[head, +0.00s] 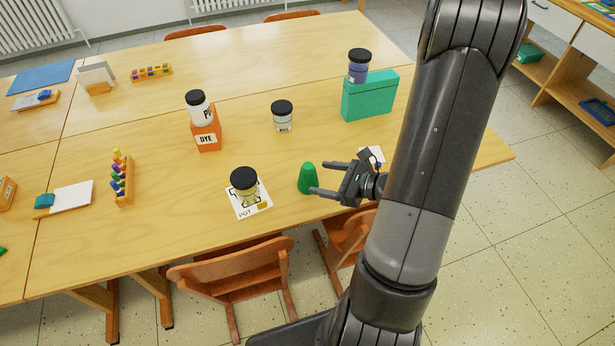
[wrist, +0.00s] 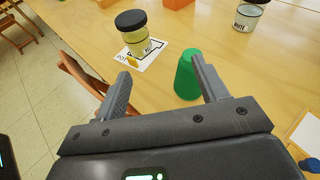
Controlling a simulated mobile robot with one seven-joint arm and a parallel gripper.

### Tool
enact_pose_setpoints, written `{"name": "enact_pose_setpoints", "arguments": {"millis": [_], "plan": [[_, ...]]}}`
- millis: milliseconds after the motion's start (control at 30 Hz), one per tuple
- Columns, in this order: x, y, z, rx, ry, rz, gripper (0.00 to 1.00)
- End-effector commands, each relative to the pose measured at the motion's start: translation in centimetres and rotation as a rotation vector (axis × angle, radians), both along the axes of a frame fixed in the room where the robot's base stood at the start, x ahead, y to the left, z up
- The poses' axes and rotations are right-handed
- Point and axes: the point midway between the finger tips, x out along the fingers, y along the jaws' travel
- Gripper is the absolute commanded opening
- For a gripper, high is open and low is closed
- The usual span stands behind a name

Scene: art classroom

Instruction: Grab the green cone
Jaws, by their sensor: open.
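The green cone (head: 307,178) stands upright on the wooden table, near its front edge. In the wrist view the green cone (wrist: 187,76) shows between the two fingers, closer to the right finger. My gripper (head: 312,180) is open, and its fingertips reach to the cone from the right in the head view. In the wrist view my gripper (wrist: 162,75) has its fingers spread wide. I cannot tell whether the right finger touches the cone.
A yellow jar with a black lid (head: 244,185) stands on a white card (head: 250,207) left of the cone. A white jar (head: 282,117) stands behind. Further off are an orange block (head: 207,135) and a green box (head: 369,98), each with a jar on top. Chairs (head: 240,275) stand at the front edge.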

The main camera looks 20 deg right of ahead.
Motion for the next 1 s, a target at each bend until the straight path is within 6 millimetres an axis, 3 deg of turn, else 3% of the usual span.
{"name": "enact_pose_setpoints", "arguments": {"millis": [100, 300, 1000], "plan": [[0.1, -2.2, -2.3, 0.060, 0.042, -0.134, 0.66], [0.3, -3.7, -3.8, 0.099, 0.067, -0.231, 0.66], [7.3, 1.1, -6.1, 0.098, 0.066, -0.232, 0.66]]}}
